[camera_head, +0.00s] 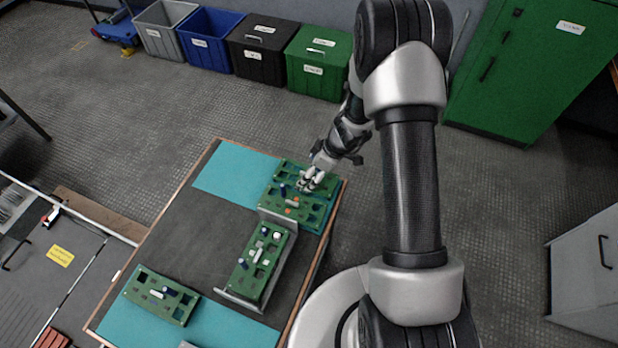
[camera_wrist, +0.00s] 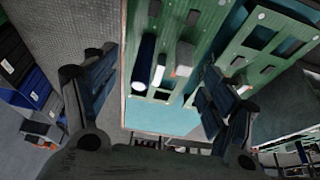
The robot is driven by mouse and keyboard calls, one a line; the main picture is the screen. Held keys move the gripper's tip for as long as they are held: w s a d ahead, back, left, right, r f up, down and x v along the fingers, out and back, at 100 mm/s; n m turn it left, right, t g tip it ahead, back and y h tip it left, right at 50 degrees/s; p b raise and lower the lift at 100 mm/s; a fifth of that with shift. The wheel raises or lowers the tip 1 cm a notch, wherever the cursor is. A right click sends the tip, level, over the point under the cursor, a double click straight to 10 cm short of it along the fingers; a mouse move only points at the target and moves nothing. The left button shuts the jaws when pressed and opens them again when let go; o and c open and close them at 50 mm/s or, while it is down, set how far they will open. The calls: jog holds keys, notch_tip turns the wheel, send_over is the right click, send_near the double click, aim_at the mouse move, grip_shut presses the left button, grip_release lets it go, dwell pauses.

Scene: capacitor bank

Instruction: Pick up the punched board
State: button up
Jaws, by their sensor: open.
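Several green boards with rectangular cut-outs lie on the table; I cannot tell which one the task means. At the table's back right, one board (camera_head: 272,200) carries a dark blue cylinder and small parts, and another (camera_head: 291,168) lies just behind it. A third board (camera_head: 246,276) rests in a grey angled holder, and a fourth (camera_head: 146,280) lies at the front left. My gripper (camera_head: 313,180) is over the back right boards. In the wrist view, its open fingers (camera_wrist: 158,72) stand either side of a populated board (camera_wrist: 205,22), with nothing held; contact cannot be told.
The table (camera_head: 185,225) has a dark middle and teal areas at both ends. The grey holder (camera_head: 240,301) stands close to the back right boards. Grey, blue, black and green bins (camera_head: 318,70) line the back, with a green cabinet (camera_head: 535,65) at the right.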

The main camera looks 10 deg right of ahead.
jog(key=x, duration=0.3)
jog(key=shift+f, duration=0.2)
jog(key=c, duration=0.8)
jog(key=shift+o, duration=0.2)
jog(key=shift+r, duration=0.1)
notch_tip(320, 180, up, 20)
jog(key=p, duration=0.6)
